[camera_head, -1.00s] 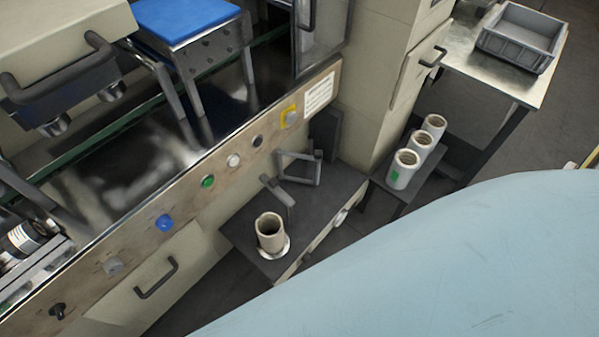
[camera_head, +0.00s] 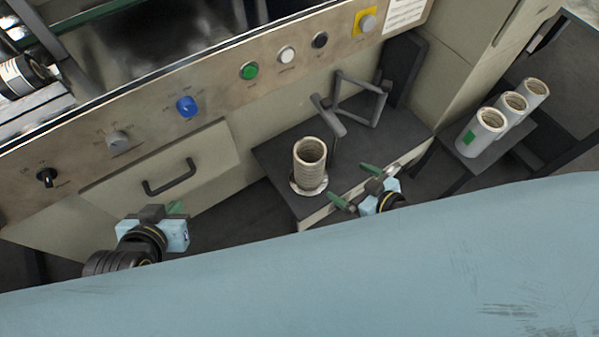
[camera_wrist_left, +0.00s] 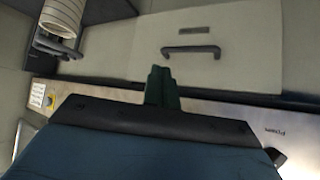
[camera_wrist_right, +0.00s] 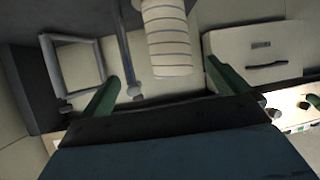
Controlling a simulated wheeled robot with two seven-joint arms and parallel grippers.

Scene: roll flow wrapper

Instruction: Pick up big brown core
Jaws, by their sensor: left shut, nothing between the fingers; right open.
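The big brown core (camera_head: 309,168) is a ribbed, hollow brownish-beige tube. It stands upright on a pale round base on the dark low shelf, near the shelf's front edge. It also shows at the upper left in the left wrist view (camera_wrist_left: 60,24) and at the top middle in the right wrist view (camera_wrist_right: 170,48). My right gripper (camera_head: 353,184) is open and empty, to the right of the core and apart from it. In its wrist view the core lies beyond and between the green fingers (camera_wrist_right: 165,84). My left gripper (camera_head: 176,207) is shut and empty, well left of the core, before the drawer.
A grey bent metal bracket (camera_head: 352,105) stands on the shelf behind and right of the core. Several white rolls (camera_head: 481,132) stand on a stand at the right. The machine panel with buttons (camera_head: 249,71) and a drawer with a handle (camera_head: 169,178) lie behind and left.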

